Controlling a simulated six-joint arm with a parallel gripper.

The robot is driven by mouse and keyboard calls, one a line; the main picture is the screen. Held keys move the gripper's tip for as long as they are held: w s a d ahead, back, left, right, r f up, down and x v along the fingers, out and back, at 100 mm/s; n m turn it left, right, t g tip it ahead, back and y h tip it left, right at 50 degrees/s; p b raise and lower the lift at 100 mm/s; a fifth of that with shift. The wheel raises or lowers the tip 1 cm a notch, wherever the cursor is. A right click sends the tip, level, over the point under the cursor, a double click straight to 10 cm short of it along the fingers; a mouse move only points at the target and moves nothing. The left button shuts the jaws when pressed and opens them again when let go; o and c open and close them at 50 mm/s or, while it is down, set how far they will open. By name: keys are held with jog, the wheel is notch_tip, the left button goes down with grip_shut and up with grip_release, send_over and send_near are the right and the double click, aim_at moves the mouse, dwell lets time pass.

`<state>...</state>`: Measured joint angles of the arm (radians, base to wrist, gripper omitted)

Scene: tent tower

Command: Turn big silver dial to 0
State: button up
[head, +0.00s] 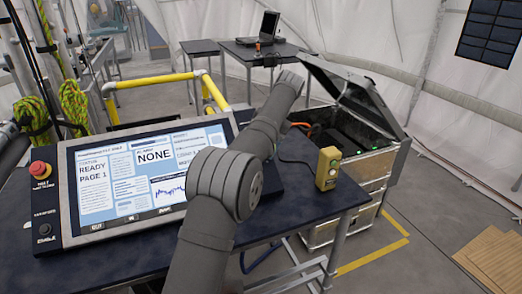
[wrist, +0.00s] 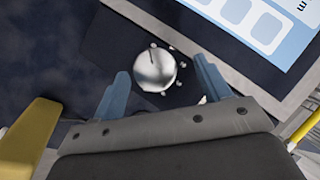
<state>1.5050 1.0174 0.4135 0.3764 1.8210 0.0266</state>
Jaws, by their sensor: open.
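The big silver dial (wrist: 155,69) shows in the wrist view as a round shiny knob on a dark panel. A short dark mark on it points toward the top of the picture. Small pale dots sit around its right and lower sides; I cannot read any numbers. My gripper (wrist: 160,72) is open, with one blue finger left of the dial and one right of it. The fingers look apart from the dial; their height over it is unclear. In the head view my arm hides the dial and the gripper.
A screen console (head: 150,175) reading "READY PAGE 1" and "NONE" stands on the dark table (head: 310,203), with a red stop button (head: 40,169) at its left. A yellow box (head: 327,169) stands at the table's right. An open metal case (head: 375,164) is beyond it.

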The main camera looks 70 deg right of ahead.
jog(key=r, duration=0.1)
jog(key=s+r, duration=0.1)
jog(key=r, duration=0.1)
jog(key=shift+s+a, duration=0.2)
jog(key=shift+s, duration=0.05)
jog(key=s+a+r, duration=0.3)
jog(key=s+r, duration=0.3)
jog(key=s, duration=0.3)
jog(key=shift+s+a, duration=0.25)
jog(key=shift+a, duration=0.05)
jog(key=w+d+f, duration=0.1)
jog(key=w+f, duration=0.1)
jog(key=w, duration=0.1)
jog(key=w+d+f, duration=0.1)
jog(key=w+f, duration=0.1)
jog(key=w, duration=0.2)
jog(key=w+d+f, duration=0.2)
jog(key=w+f, duration=0.1)
jog(key=shift+w+f, duration=0.1)
jog(key=shift+w, duration=0.3)
notch_tip(320, 180, down, 3)
jog(key=shift+w+r, duration=0.1)
jog(key=shift+f, duration=0.5)
jog(key=shift+r, duration=0.15)
